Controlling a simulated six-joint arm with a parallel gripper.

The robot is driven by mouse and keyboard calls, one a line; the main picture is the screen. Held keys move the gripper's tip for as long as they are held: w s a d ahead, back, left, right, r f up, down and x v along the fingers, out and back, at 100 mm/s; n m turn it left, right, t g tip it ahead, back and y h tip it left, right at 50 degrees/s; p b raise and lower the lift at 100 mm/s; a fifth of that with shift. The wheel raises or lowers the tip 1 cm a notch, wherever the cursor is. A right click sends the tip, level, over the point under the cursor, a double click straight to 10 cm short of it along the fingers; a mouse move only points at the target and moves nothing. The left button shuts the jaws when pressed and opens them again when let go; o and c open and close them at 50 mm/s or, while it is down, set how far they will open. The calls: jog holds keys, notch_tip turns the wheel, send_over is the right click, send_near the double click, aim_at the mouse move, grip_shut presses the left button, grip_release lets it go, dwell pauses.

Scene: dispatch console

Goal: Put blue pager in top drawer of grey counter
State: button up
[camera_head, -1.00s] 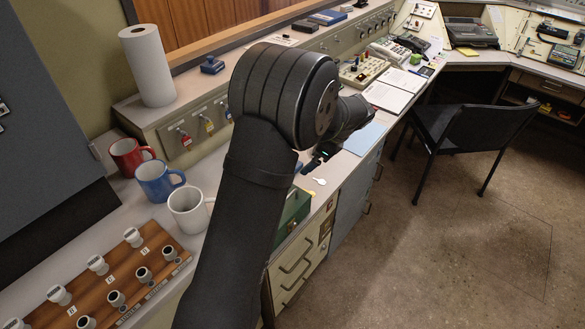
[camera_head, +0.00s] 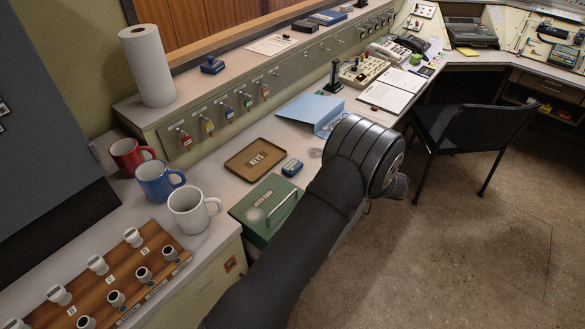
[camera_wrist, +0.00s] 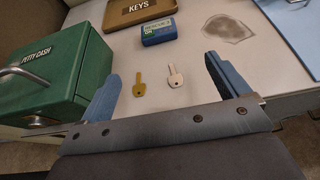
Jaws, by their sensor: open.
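The blue pager (camera_head: 292,167) lies on the grey counter (camera_head: 235,180), right of the keys tray and behind the green cash box. In the wrist view the pager (camera_wrist: 158,30) shows its small green display, beyond my fingertips and apart from them. My gripper (camera_wrist: 162,69) is open and empty, its blue fingers spread near the counter's front edge. In the head view my arm hides the fingers.
A green petty cash box (camera_wrist: 55,70) stands close left of my gripper. A brass key (camera_wrist: 141,83) and a silver key (camera_wrist: 175,76) lie between my fingers and the pager. The keys tray (camera_head: 230,166), a blue folder (camera_head: 312,112) and a white mug (camera_head: 188,211) are nearby.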

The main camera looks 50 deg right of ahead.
send_near(294, 166)
jog(key=x, duration=0.3)
jog(key=shift+w+d+f, duration=0.1)
jog(key=shift+w+f, duration=0.15)
jog(key=shift+f, duration=0.05)
jog(key=shift+r+x, duration=0.2)
jog(key=shift+x, duration=2.5)
jog(key=shift+w, duration=0.1)
jog(key=shift+c, duration=0.2)
jog(key=c, duration=1.1)
jog(key=shift+c, duration=0.2)
jog(key=shift+r, duration=0.15)
